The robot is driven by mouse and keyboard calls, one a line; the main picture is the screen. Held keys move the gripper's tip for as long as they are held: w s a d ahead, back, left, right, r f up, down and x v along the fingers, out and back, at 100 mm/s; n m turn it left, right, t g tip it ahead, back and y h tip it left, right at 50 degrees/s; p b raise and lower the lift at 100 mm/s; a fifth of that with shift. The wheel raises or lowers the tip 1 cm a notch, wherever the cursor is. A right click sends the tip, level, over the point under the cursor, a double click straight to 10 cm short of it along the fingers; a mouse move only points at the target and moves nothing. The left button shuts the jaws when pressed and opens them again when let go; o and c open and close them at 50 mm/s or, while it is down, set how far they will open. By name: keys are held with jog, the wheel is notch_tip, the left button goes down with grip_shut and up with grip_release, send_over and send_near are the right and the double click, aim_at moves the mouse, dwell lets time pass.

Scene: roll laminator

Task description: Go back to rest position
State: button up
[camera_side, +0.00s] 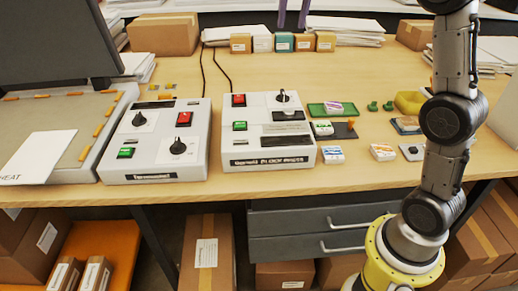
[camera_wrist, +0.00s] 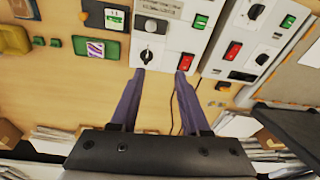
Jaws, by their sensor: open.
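My gripper (camera_wrist: 158,74) shows in the wrist view as two long purple fingers, spread apart with nothing between them. The tabletop and a cable show through the gap. In the side view only the purple finger ends of my gripper (camera_side: 293,14) show at the top edge, over the back of the table. The rest of the gripper is out of that frame. In the wrist view the fingertips lie near the back edges of the control boxes in the picture; I cannot tell the height above the table.
Two control boxes (camera_side: 268,154) with switches stand mid-table. A laminator (camera_side: 62,125) with a raised dark lid is at left. Small boxes (camera_side: 284,42) and paper stacks (camera_side: 345,27) line the back. Small cards (camera_side: 333,155) and a green tray (camera_side: 318,109) lie at right.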

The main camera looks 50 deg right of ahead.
jog(key=s+a+n+t, duration=0.1)
jog(key=s+a+n, duration=0.1)
jog(key=s+a, duration=0.35)
jog(key=s+a+n+t, duration=0.1)
jog(key=s+a, duration=0.1)
jog(key=s, duration=0.7)
jog(key=s+a+f+n+t, duration=0.1)
jog(key=s+f+n, duration=0.1)
jog(key=s+f, duration=0.3)
jog(key=s+a+f+n, duration=0.1)
jog(key=s+f, duration=0.4)
jog(key=f, duration=0.6)
jog(key=shift+s+a+f+n+t, duration=0.25)
jog(key=shift+n+t, duration=0.15)
jog(key=shift+n, duration=0.5)
